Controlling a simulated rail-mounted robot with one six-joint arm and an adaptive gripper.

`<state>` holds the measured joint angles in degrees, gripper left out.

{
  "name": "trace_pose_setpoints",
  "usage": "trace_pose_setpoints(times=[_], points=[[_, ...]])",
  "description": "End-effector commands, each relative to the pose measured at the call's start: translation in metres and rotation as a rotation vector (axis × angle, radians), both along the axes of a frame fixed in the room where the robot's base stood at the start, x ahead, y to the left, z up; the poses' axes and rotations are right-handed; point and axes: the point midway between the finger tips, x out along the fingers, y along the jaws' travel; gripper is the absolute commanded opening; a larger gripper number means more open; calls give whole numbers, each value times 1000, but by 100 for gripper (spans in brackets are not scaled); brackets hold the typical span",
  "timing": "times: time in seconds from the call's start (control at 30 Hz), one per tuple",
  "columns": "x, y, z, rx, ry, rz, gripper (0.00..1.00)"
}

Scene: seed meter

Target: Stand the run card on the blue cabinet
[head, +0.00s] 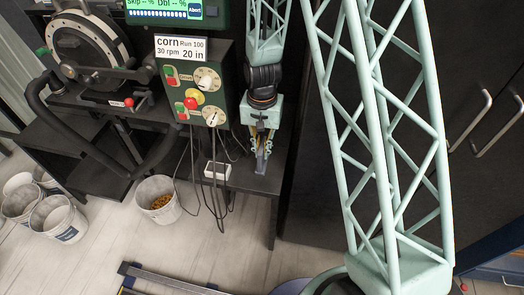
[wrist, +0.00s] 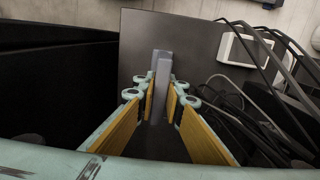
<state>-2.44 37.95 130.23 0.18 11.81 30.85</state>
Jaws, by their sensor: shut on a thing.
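The run card (head: 181,48) is a white card with black text reading corn, Run 100, 30 rpm, 20 in. It shows at the top of the green control box (head: 212,83), apart from my gripper. My gripper (head: 262,150) points down over the dark bench to the right of the box. In the wrist view, its yellow-padded fingers (wrist: 161,104) are closed on a narrow grey piece (wrist: 162,72). What that piece belongs to is unclear. A blue cabinet (head: 497,262) is partly visible at the lower right edge, mostly cut off.
A white box (head: 217,171) and loose black cables lie on the bench beside my gripper. A bucket with yellow-brown seed (head: 157,199) and several white buckets stand on the floor. A dark cupboard with handles (head: 481,122) stands right. A seed disc machine (head: 88,50) is at left.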

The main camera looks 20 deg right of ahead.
Motion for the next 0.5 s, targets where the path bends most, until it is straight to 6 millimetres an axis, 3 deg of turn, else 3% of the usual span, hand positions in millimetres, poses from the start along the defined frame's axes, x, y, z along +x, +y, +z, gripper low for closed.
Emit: trace_pose_setpoints(times=[0.17, 0.2, 0.3, 0.5], points=[[0, 0, -3, 0, 0, 0, 0], [0, 0, -3, 0, 0, 0, 13], [0, 0, -3, 0, 0, 0, 22], [0, 0, -3, 0, 0, 0, 23]])
